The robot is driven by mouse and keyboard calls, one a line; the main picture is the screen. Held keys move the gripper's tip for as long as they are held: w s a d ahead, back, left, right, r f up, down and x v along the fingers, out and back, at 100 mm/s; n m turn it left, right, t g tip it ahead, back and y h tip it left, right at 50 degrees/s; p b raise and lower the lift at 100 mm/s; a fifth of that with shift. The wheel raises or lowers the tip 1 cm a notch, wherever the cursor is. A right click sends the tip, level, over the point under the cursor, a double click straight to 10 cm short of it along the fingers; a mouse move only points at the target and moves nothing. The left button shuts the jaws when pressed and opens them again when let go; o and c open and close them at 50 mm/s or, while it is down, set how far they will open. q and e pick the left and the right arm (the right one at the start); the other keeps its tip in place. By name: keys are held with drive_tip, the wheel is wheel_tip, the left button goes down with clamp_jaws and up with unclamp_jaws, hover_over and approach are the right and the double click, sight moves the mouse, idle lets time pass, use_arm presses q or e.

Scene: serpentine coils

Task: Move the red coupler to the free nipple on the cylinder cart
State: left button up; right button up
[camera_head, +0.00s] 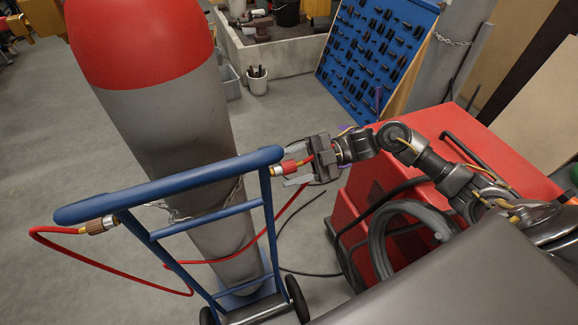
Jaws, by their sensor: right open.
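A red hose (292,208) runs down from beside my gripper and behind the cart. My right gripper (297,172) is open, with its fingers about the coupler; whether they touch it is unclear. At the cart's left end, a brass fitting (102,225) sits under the blue handle with a red hose on it. A free nipple cannot be made out. My left gripper is not in view.
A tall grey cylinder with a red top (140,45) stands on the cart. A red cabinet (365,190) with a coiled grey hose (385,235) is at the right. A blue pegboard (375,45) stands behind. Grey floor (60,130) is clear at left.

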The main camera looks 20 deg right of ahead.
drive_tip(key=d+b, duration=0.4)
drive_tip(key=d, duration=0.6)
drive_tip(key=shift+s+d, duration=0.2)
drive_tip(key=shift+s, duration=0.1)
